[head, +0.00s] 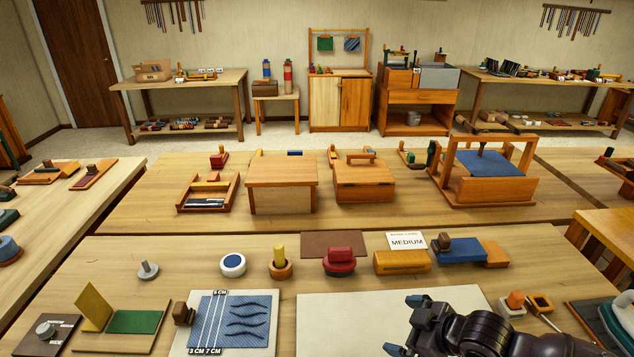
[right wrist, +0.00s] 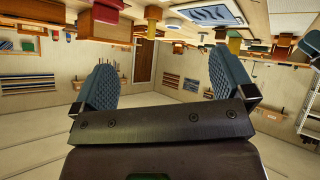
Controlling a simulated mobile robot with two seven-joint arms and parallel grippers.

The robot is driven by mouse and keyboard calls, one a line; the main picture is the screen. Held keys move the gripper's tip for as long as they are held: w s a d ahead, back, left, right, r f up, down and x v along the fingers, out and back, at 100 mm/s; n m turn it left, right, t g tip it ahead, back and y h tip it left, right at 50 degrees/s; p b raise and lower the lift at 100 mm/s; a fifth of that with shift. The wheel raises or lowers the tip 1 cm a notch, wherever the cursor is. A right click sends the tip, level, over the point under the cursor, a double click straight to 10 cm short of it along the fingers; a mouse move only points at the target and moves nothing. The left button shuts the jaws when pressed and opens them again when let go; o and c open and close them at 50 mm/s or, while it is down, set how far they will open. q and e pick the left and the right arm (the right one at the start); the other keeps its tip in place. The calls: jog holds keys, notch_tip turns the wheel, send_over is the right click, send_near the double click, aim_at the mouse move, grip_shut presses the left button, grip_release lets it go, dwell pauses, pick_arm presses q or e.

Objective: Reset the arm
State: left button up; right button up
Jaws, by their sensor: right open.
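My right gripper (head: 404,325) comes in at the bottom right of the head view, above the white sheet (head: 330,310) on the near table. Its dark arm points left. In the right wrist view, my right gripper (right wrist: 162,85) has its two blue-grey padded fingers wide apart, with nothing between them. That view is upside down and looks out over the room.
The near table holds a blue patterned board (head: 233,322), a red knobbed piece (head: 339,262), a yellow block (head: 402,262) and a MEDIUM card (head: 407,241). Wooden boxes (head: 283,184) stand on the table behind.

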jog(key=s+d+f+m+t+h, duration=0.1)
jog(key=s+d+f+m+h, duration=0.1)
jog(key=s+d+f+m, duration=0.1)
jog(key=s+d+f+m+t+h, duration=0.1)
jog(key=s+d+f+m+h, duration=0.1)
jog(key=s, duration=0.5)
jog(key=s+d+f+m+t+h, duration=0.2)
jog(key=s+d+f+m+h, duration=0.1)
jog(key=s+d+f+m, duration=0.2)
jog(key=shift+s+f+m, duration=0.25)
jog(key=shift+f+m, duration=0.1)
jog(key=shift+f, duration=0.2)
jog(key=shift+s+f+m, duration=0.2)
jog(key=shift+f+m, duration=0.15)
jog(key=shift+f, duration=0.2)
jog(key=shift+c, duration=0.2)
